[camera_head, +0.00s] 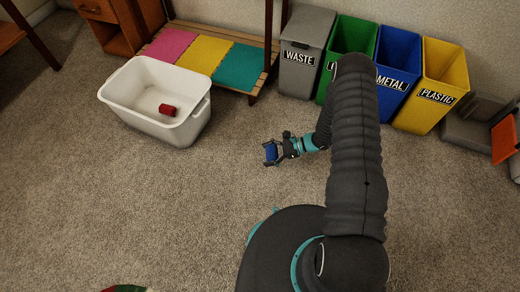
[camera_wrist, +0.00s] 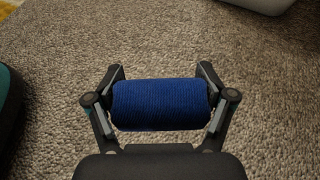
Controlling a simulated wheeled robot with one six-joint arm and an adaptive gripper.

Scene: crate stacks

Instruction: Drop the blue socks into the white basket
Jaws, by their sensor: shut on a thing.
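The blue socks (camera_wrist: 160,104) are a rolled, ribbed bundle between the fingers of my gripper (camera_wrist: 160,100) in the wrist view. In the head view, my gripper (camera_head: 271,153) is shut on the blue socks (camera_head: 271,152) above the carpet, to the right of the white basket (camera_head: 184,131). The white basket stands on the carpet at the upper left, open at the top. A dark red rolled bundle (camera_head: 167,110) lies inside it. Part of a white rim, likely the basket (camera_wrist: 262,4), shows at the top right of the wrist view.
A low wooden rack (camera_head: 262,78) with pink, yellow and teal panels stands behind the basket. Grey waste (camera_head: 301,70), green (camera_head: 345,40), blue metal (camera_head: 393,75) and yellow plastic (camera_head: 432,98) bins line the wall. Carpet between gripper and basket is clear.

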